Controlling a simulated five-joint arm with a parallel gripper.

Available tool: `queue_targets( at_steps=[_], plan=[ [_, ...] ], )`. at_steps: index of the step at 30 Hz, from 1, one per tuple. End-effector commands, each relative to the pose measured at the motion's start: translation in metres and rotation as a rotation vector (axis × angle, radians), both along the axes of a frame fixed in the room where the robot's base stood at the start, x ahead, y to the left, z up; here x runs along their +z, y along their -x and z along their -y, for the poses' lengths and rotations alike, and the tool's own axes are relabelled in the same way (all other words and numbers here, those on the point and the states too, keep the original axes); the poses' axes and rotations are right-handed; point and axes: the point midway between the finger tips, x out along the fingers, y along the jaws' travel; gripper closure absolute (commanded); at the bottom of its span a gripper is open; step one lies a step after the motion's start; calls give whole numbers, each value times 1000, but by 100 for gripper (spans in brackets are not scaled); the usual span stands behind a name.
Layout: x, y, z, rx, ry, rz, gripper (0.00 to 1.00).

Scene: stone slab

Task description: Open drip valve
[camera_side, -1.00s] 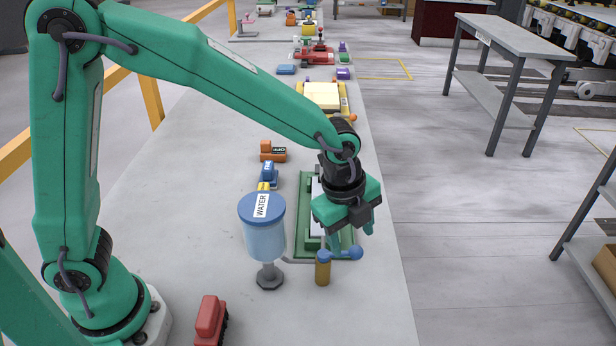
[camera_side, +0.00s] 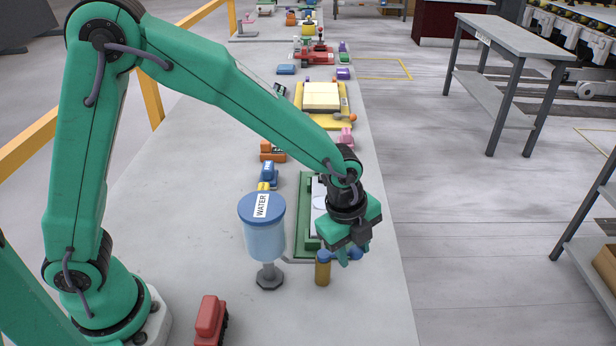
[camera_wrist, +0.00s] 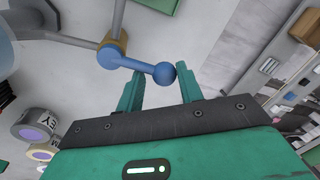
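The drip valve shows as a brass post (camera_side: 322,272) with a blue lever ending in a round blue knob (camera_wrist: 163,73). The lever (camera_wrist: 140,66) points sideways from the post. My gripper (camera_side: 349,256) is low over the knob and hides part of it in the side view. In the wrist view my gripper (camera_wrist: 160,88) is open, with the knob between the lines of its fingertips and nothing clamped. Whether a finger touches the lever is unclear. The blue water tank (camera_side: 265,238), labelled WATER, stands left of the valve on a grey foot.
A green-framed plate (camera_side: 304,238) lies behind the valve. A red block (camera_side: 209,318) is near the front edge, and blue and orange blocks (camera_side: 271,153) sit behind the tank. The slab's right edge runs close beside my gripper. The slab is clear left of the tank.

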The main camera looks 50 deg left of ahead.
Motion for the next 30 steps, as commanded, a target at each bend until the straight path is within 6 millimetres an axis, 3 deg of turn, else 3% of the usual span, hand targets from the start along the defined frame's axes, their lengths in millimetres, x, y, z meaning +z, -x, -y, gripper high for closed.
queue_targets(
  at_steps=[1,3,17,30],
  plan=[
    [0,-1,0,0,0,1,90],
    [0,-1,-1,0,0,1,100],
    [1,0,-1,-24,-4,4,100],
    [1,12,5,-257,-37,26,100]
  ],
)
